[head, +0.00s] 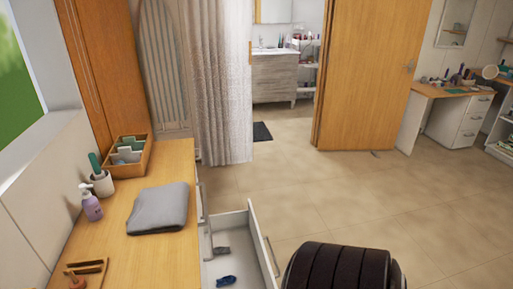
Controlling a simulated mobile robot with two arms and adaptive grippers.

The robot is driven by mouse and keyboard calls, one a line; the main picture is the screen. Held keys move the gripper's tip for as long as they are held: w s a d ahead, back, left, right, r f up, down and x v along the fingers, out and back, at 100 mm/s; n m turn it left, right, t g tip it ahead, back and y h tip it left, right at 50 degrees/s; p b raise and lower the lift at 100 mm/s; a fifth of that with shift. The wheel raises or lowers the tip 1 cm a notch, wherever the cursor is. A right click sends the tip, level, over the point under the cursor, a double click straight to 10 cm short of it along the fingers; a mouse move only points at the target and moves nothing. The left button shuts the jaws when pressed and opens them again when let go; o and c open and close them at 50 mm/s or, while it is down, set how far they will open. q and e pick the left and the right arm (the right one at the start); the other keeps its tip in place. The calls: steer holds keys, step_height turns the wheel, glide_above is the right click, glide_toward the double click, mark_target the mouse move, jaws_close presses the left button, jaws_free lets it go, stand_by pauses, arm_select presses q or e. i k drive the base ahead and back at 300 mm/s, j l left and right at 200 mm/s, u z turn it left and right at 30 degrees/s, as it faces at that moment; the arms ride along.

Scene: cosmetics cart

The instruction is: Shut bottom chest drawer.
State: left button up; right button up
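The chest with a wooden top (165,215) stands at the left. One white drawer (262,237) is pulled out from its right side, with a handle on its front panel (270,256). A dark blue item (226,281) and a grey item (222,250) lie inside it. Another handle (201,196) shows on the chest's face near the far end. From this angle I cannot tell which level the open drawer is; its near part is cut off by the frame. Neither of my grippers is visible.
On the chest top are a folded grey cloth (159,208), a wooden organizer (132,156), a cup (103,184) and a purple pump bottle (91,203). A dark ribbed shape at bottom right hides some floor; I cannot tell what it is. The tiled floor (300,205) beyond is clear.

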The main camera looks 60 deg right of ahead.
mark_target(248, 261)
steer(key=k+l+z, duration=0.15)
steer(key=z, duration=0.3)
steer(key=l+z, duration=0.3)
steer(key=z, duration=0.15)
steer(key=k+l+z, duration=0.1)
steer(key=l, duration=0.35)
steer(key=k+l, duration=0.1)
steer(key=l, duration=0.35)
steer(key=k+l+z, duration=0.15)
steer(key=l, duration=0.75)
steer(key=k+z, duration=0.05)
